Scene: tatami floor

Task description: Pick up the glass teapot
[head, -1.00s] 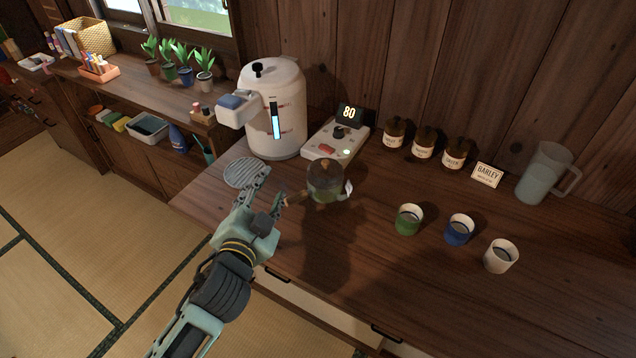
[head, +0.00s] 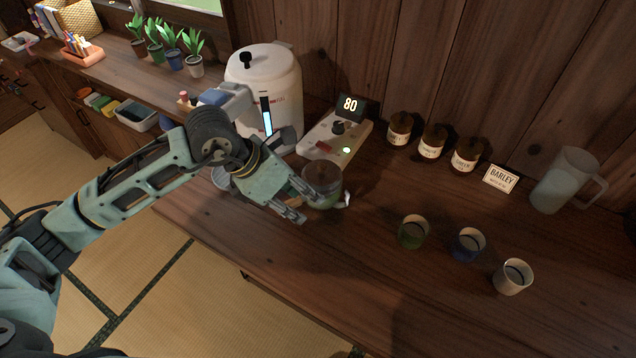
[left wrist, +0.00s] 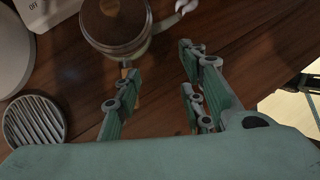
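The glass teapot (head: 322,186), with a brown lid and greenish glass, stands upright on the wooden counter in front of the scale-like device. It also shows at the top of the left wrist view (left wrist: 113,25), with a pale spout on the right and a bit of its handle by one finger. My left gripper (head: 303,205) is right beside the teapot, on its handle side, partly covering it. In the left wrist view the fingers (left wrist: 158,66) are spread with counter showing between them. Whether a finger touches the handle is not clear. My right gripper is not in view.
A white water dispenser (head: 265,90) and a device reading 80 (head: 335,135) stand behind the teapot. A round grate (left wrist: 35,121) lies to the left. Three cups (head: 468,244), jars (head: 432,142) and a pitcher (head: 566,180) stand to the right. The front counter is clear.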

